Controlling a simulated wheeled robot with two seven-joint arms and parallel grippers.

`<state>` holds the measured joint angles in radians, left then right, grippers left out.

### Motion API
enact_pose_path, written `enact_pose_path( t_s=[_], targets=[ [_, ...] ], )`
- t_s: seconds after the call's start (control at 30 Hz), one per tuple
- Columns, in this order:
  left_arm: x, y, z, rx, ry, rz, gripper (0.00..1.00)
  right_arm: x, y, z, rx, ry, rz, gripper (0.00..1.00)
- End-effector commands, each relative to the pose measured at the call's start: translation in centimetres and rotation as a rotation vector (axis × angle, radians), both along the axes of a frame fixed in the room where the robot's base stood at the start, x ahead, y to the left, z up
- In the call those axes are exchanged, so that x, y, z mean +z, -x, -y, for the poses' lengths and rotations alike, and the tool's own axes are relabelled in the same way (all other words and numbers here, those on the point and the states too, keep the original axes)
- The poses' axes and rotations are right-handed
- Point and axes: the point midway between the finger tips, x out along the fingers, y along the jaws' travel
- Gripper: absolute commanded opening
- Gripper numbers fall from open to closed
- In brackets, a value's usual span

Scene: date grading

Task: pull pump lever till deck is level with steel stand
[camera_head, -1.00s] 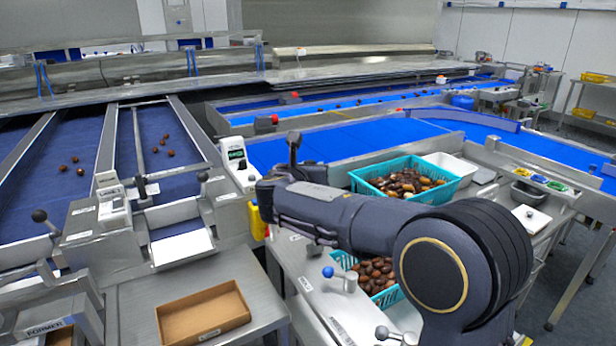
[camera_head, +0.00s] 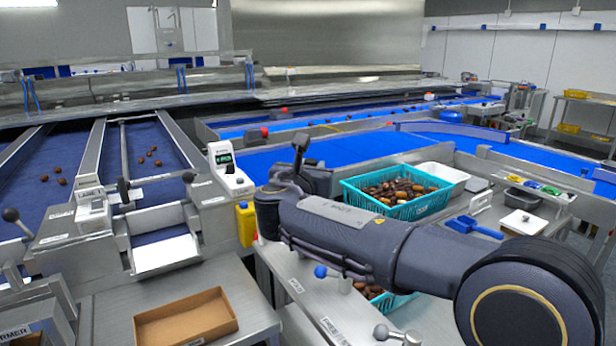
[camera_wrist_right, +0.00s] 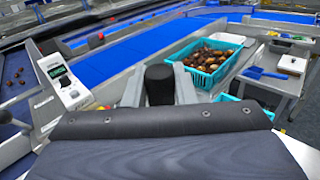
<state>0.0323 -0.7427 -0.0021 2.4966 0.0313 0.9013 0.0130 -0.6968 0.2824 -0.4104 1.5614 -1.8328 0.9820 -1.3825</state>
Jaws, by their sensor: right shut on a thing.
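My right gripper (camera_head: 300,165) is at the end of the dark arm reaching in from the lower right. In the right wrist view its two grey fingers close on the sides of an upright dark round-topped grip (camera_wrist_right: 160,85), which I take for the pump lever's handle. The rest of the lever is hidden by my gripper and arm. My left gripper is out of view.
A teal crate of dates (camera_head: 350,199) stands beyond my forearm, beside a white bin (camera_head: 450,172). A second teal crate (camera_head: 395,300) is mostly hidden under my arm. A blue scoop (camera_head: 475,228) lies to the right. A cardboard tray (camera_head: 225,295) sits at the lower left.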

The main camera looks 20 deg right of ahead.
Motion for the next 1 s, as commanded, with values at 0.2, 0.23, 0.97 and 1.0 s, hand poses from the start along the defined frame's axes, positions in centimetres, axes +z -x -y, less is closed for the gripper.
enact_pose_path(
  t_s=[0.2, 0.23, 0.97, 1.0],
  targets=[
    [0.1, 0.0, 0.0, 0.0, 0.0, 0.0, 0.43, -0.2, -0.1, -0.5, 0.011, 0.0, -0.008, 0.3],
    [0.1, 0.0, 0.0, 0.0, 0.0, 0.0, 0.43, -0.2, -0.1, -0.4, 0.011, 0.0, -0.008, 0.34],
    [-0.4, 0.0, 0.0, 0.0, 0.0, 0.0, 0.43, 0.1, 3.2, -2.7, 0.008, -0.002, -0.002, 0.5],
    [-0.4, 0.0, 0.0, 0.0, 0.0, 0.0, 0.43, 0.1, 3.8, -3.1, 0.008, -0.001, -0.002, 0.5]
  ],
)
